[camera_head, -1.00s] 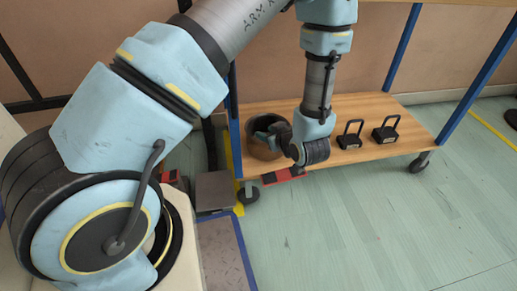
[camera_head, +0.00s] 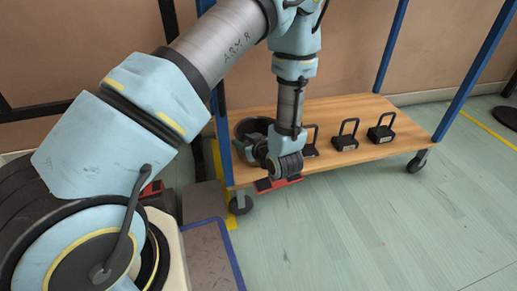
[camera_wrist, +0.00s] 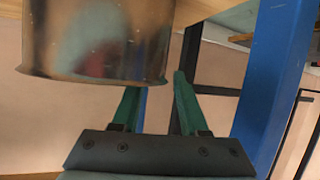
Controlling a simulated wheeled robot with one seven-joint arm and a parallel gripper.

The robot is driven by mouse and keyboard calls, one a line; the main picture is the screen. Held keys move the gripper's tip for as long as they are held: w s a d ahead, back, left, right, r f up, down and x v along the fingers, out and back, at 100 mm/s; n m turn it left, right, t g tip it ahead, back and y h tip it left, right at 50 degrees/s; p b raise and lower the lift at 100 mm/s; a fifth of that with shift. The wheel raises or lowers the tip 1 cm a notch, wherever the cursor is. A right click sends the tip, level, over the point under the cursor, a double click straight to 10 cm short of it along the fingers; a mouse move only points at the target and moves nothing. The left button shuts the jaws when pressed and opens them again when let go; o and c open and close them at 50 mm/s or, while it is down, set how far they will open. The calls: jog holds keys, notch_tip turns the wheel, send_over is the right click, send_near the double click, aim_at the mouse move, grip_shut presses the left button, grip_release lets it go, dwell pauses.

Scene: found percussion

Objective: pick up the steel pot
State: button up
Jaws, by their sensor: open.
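The steel pot (camera_head: 239,127) stands at the left end of the wooden shelf in the head view, largely covered by my wrist and gripper. In the wrist view the shiny pot (camera_wrist: 97,40) fills the upper left, its flared rim towards the bottom of the picture. My gripper (camera_wrist: 155,85) is open, with two green fingers. The left finger's tip is hidden by the pot. The right finger shows just right of the pot's side with a narrow gap in the picture. I cannot tell whether either finger touches it.
The wooden shelf (camera_head: 380,152) has blue posts; one blue post (camera_wrist: 272,75) is close on the right in the wrist view. Black padlock-shaped things (camera_head: 345,142) stand right of my wrist. A red object (camera_head: 277,183) is below the shelf's front edge.

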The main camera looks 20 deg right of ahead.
aim_at(239, 139)
jog(key=b+x, duration=0.1)
jog(key=x, duration=0.2)
jog(key=shift+f, duration=0.15)
grip_shut()
dwell(1.2)
